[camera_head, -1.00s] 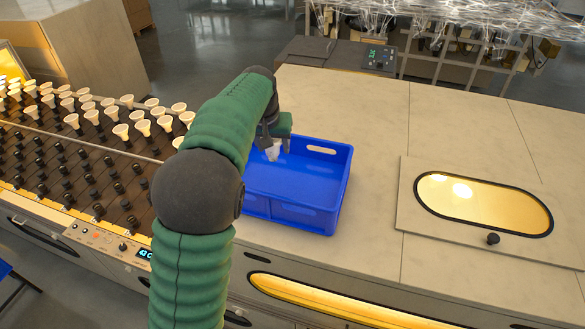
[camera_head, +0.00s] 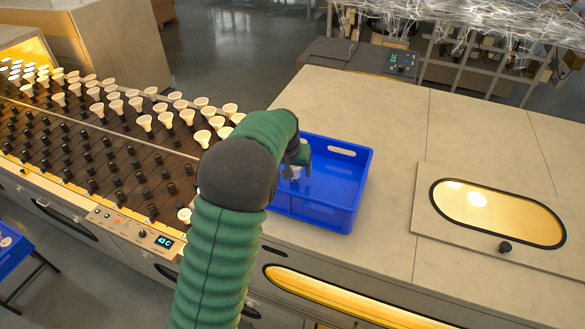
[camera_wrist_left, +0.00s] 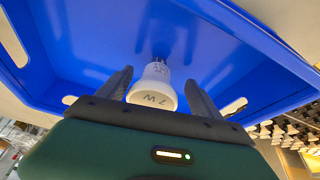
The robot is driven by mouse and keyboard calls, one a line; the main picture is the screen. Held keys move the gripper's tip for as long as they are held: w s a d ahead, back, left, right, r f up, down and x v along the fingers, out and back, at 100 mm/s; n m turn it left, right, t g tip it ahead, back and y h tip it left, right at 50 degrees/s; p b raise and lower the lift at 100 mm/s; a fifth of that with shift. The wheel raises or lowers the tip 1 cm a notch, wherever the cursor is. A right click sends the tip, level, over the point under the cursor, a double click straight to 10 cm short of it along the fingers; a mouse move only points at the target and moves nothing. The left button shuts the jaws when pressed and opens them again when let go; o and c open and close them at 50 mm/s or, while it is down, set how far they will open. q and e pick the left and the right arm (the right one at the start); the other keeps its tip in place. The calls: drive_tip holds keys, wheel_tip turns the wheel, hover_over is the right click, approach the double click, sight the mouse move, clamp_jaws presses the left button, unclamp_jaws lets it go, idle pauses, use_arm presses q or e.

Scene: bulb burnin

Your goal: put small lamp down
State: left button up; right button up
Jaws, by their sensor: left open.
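My left gripper (camera_head: 299,168) is open and low inside the left part of the blue crate (camera_head: 345,195). The fingers stand on both sides of the lamp; a gap shows on the right. In the head view the lamp (camera_head: 294,173) is mostly hidden by the gripper. I cannot tell if it touches the crate floor. My right gripper is not in view.
A sloped rack (camera_head: 90,150) with many sockets and several rows of white lamps stands at the left. A panel with an oval lit window (camera_head: 495,212) and a black knob is at the right. The crate's right part is empty, and the worktop (camera_head: 385,125) around it is clear.

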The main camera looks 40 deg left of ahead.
use_arm(q)
drive_tip(key=shift+w+a, duration=0.1)
drive_tip(key=shift+a, duration=0.05)
drive_tip(key=b+v, duration=0.1)
drive_tip(key=v, duration=0.3)
drive_tip(key=shift+w+r+b, duration=0.1)
drive_tip(key=shift+r+b, duration=0.2)
drive_tip(key=shift+b, duration=0.05)
drive_tip(key=b+v, duration=0.1)
drive_tip(key=v, duration=0.6)
